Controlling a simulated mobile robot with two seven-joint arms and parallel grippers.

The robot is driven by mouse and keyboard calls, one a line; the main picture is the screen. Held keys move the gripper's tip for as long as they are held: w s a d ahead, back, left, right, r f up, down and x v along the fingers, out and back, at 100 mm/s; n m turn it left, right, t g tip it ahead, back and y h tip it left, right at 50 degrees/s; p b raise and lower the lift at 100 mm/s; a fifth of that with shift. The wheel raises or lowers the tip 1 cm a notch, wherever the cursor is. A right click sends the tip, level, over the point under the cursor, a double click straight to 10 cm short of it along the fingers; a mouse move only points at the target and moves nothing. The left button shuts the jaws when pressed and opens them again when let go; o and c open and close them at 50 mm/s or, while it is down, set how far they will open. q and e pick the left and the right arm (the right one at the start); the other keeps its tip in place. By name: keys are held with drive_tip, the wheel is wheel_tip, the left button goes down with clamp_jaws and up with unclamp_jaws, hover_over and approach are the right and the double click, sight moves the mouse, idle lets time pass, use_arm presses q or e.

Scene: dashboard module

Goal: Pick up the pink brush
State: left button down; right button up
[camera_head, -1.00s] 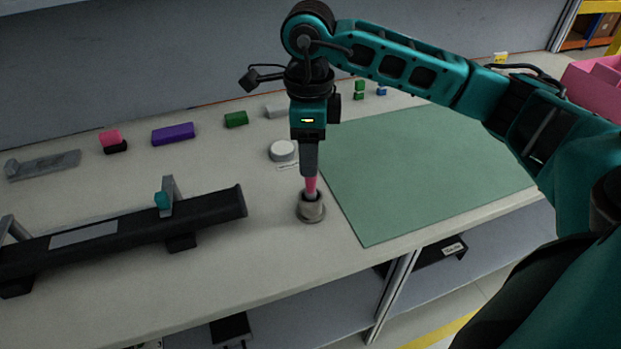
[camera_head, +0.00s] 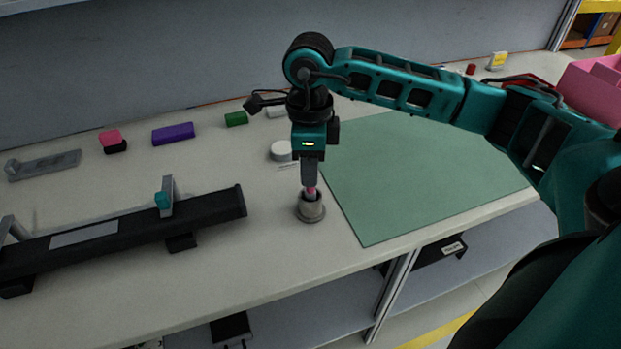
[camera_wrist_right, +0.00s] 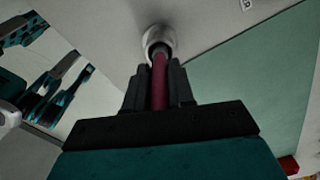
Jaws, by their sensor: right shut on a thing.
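The pink brush (camera_head: 311,190) stands upright in a small grey metal cup (camera_head: 310,208) on the table. Only a short pink piece shows below the fingers in the head view. My right gripper (camera_head: 310,184) points down over the cup and is shut on the brush. In the right wrist view the brush (camera_wrist_right: 159,80) runs between the two dark fingers (camera_wrist_right: 158,88) toward the cup (camera_wrist_right: 158,42). The brush's lower end is hidden in the cup. My left gripper is not in view.
A green mat (camera_head: 420,170) lies right of the cup. A black rail fixture (camera_head: 120,230) lies to the left. A purple block (camera_head: 173,133), a pink block (camera_head: 110,136) and a white round piece (camera_head: 281,151) sit behind. The table's front edge is close.

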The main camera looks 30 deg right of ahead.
clamp_jaws()
drive_tip(key=shift+r, duration=0.5)
wheel_tip(320, 180, up, 11)
drive_tip(key=shift+w+f, duration=0.1)
wheel_tip(320, 180, up, 8)
drive_tip(key=p, duration=0.2)
drive_tip(key=shift+p, duration=0.3)
idle(1.1)
